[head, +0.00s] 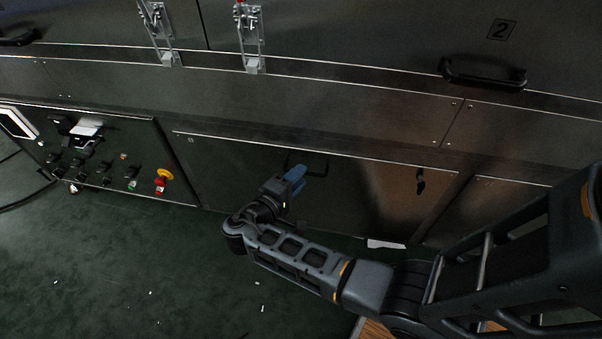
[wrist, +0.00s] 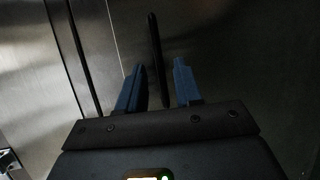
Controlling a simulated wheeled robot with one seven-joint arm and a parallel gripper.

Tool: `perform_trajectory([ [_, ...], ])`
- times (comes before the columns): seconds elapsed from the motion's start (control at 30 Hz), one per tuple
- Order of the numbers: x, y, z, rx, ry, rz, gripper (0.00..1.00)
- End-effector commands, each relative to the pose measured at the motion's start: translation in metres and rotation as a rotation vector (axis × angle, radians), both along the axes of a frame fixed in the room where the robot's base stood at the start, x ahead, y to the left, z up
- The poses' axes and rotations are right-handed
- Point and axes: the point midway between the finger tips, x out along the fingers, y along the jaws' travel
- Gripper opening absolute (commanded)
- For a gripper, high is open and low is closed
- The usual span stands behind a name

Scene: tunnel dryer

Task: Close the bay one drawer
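A wide dark metal drawer front (head: 365,190) sits low in the dryer's face in the head view, with a black bar handle (head: 318,165) near its upper middle. How far the drawer stands out is hard to tell. My gripper (head: 296,176), with blue fingers, is at the handle and hides part of it. In the wrist view my gripper (wrist: 158,68) is open, its two fingers apart. The dark handle bar (wrist: 155,45) runs between them, with space visible on the right side. No grip on it shows.
A control panel (head: 110,150) with knobs and a red and yellow emergency stop (head: 162,182) is on the left. Upper panels carry toggle clamps (head: 250,40) and a black handle (head: 483,74) under a "2" plate. A black latch (head: 420,181) is at right. Green floor (head: 150,270) is mostly clear.

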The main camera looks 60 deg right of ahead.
Motion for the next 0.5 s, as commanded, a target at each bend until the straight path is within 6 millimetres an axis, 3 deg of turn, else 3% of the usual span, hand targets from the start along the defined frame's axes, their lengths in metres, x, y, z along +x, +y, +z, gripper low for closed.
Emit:
perform_trajectory([
  [0.23,0.003,0.040,0.008,0.000,-0.001,0.004,0.34],
  [0.5,0.003,0.055,0.011,-0.001,0.000,0.001,0.34],
])
